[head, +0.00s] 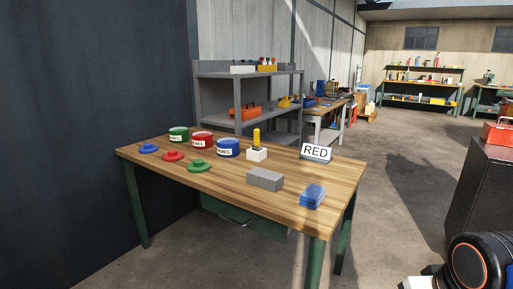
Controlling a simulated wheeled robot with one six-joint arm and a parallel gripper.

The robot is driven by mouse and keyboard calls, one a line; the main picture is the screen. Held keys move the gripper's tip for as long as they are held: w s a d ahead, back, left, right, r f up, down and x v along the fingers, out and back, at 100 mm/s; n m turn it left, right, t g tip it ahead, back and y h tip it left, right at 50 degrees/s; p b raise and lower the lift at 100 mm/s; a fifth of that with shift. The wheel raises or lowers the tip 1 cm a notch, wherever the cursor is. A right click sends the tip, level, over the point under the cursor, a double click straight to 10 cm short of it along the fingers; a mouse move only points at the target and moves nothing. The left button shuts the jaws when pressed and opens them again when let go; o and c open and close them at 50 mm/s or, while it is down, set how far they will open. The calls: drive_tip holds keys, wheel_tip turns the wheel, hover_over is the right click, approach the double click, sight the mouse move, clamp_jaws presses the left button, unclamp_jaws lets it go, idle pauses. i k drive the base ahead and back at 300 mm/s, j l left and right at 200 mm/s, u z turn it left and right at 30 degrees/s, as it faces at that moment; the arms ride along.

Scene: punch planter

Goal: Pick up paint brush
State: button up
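An upright tool with a yellow handle and a dark tip (256,136) stands in a white block (257,155) on the wooden table (225,195). It appears to be the paint brush, but its lower part is hidden in the block and no bristles show. My gripper is not in view; only a black and orange joint that looks like part of my arm shows at the bottom right, well away from the table.
A grey block (265,179), blue stack (312,196) and "RED" sign (316,151) are to the right. Floor right of the table is open.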

sight(255, 146)
drive_tip(key=i+j+u, duration=0.3)
drive_tip(key=i+u, duration=0.15)
drive_tip(key=i+j+u, duration=0.35)
drive_tip(key=i+u, duration=0.3)
drive_tip(key=k+j, duration=0.05)
drive_tip(key=k, duration=0.05)
